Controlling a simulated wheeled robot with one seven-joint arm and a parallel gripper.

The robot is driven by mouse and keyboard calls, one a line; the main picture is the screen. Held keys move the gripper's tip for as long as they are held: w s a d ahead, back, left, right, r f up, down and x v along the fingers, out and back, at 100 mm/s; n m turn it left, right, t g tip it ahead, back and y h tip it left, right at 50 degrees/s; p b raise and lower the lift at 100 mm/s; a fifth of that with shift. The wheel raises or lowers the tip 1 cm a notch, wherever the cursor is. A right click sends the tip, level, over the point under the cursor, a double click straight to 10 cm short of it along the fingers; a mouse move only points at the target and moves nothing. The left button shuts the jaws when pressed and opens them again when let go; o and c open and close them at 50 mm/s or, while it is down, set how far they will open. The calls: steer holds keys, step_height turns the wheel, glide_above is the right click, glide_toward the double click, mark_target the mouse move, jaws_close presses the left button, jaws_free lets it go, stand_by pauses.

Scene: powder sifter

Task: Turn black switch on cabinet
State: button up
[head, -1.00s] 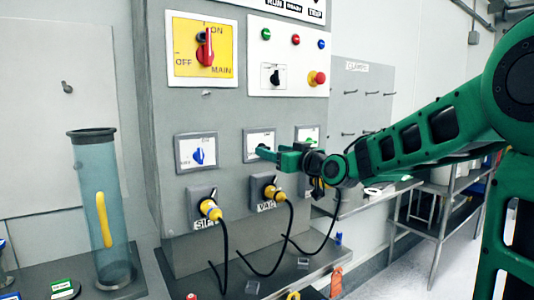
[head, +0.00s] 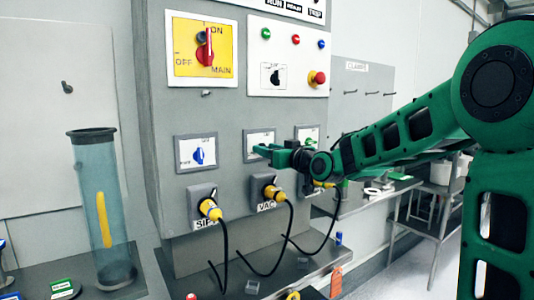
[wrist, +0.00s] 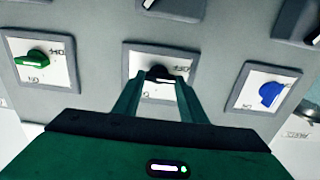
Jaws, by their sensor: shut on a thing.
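The grey cabinet (head: 225,115) bears a row of three small switches on white plates. The middle plate (head: 258,138) carries the black switch (wrist: 162,72), which shows between my fingertips in the wrist view. My gripper (wrist: 164,80) is shut on the black switch, a finger on each side of its knob. In the head view my gripper (head: 262,150) reaches in from the right and hides the black switch. The blue switch (head: 198,155) is on the left plate; the green switch (wrist: 36,57) is on the other side, partly hidden by my arm in the head view.
Yellow plugs (head: 211,209) with black cables stand below the switches. Above are a red main switch (head: 205,47) and a red button (head: 317,78). A clear tube (head: 97,185) stands at the left. A metal table (head: 430,193) is at the right.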

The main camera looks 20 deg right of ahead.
steer(key=shift+w+d+f+m, duration=0.1)
steer(key=shift+d+m, duration=0.1)
steer(key=shift+m, duration=2.8)
steer(key=shift+d+m, duration=0.15)
steer(key=shift+m, duration=2.85)
steer(key=shift+w+d+f+m, duration=0.1)
steer(key=shift+d+m, duration=0.1)
steer(key=shift+m, duration=2.8)
steer(key=o, duration=1.1)
steer(key=shift+c, duration=0.2)
steer(key=shift+s+a, duration=0.1)
